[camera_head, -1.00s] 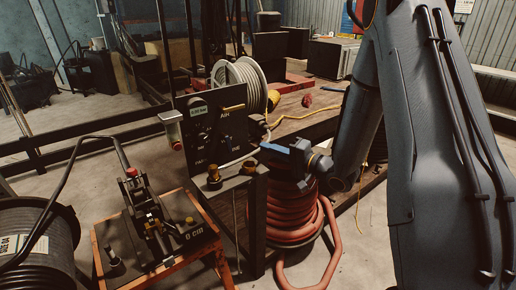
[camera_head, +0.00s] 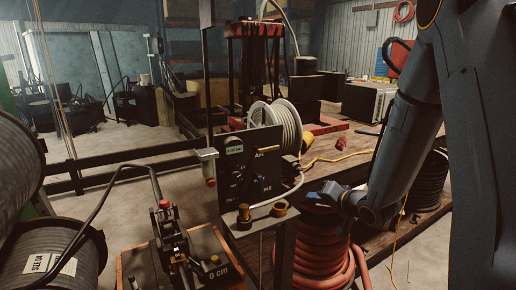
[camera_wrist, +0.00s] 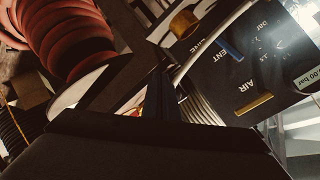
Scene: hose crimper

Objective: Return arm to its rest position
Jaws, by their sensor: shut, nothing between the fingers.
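My arm comes in from the right in the head view and bends down to the wrist. My gripper (camera_head: 322,194) is at its end, small and partly hidden by the wrist, above the coiled red hose (camera_head: 318,242) and right of the black control panel (camera_head: 236,184). In the wrist view the dark fingers (camera_wrist: 165,98) of my gripper are close together with nothing visible held between them. The panel, with its AIR and VENT labels, shows at the right there, and the red hose at upper left. Contact with the hose cannot be told.
A crimping tool (camera_head: 172,236) stands on an orange-edged bench at lower left, near a large cable drum (camera_head: 62,262). A white hose reel (camera_head: 275,122) stands behind the panel. Brass fittings (camera_head: 279,209) sit on a ledge in front. Open floor lies at the back left.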

